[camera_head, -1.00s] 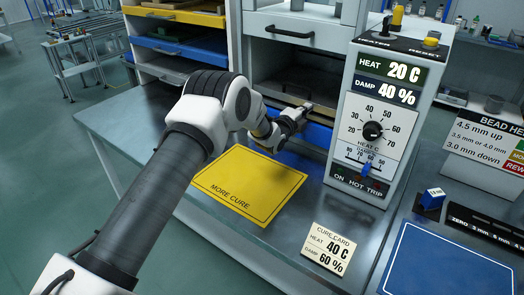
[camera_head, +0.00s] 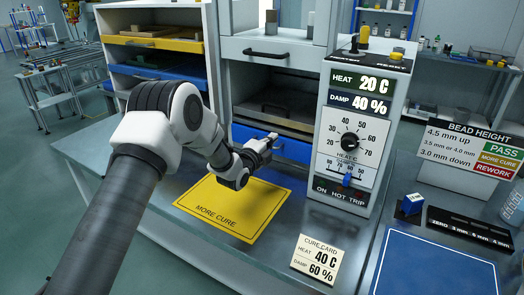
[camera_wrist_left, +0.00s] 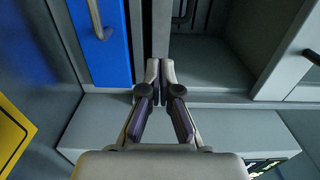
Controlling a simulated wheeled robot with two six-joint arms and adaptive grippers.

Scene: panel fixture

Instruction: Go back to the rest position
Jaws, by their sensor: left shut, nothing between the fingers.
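My left gripper (camera_head: 272,137) is in front of the chamber, near the blue drawer front (camera_head: 290,149). In the left wrist view its two fingers (camera_wrist_left: 160,68) are closed together with nothing between them. The blue drawer also shows in the left wrist view (camera_wrist_left: 100,45), apart from the fingertips. My left arm comes in from the left and reaches over the bench above the yellow MORE CURE mat (camera_head: 236,206). My right gripper is in no view.
The control box (camera_head: 350,140) with dial and slider reads HEAT 20 C, DAMP 40 %, right of the gripper. A blue mat (camera_head: 435,268) and bead height sign (camera_head: 468,150) are at right. Shelves with trays (camera_head: 150,45) stand at left.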

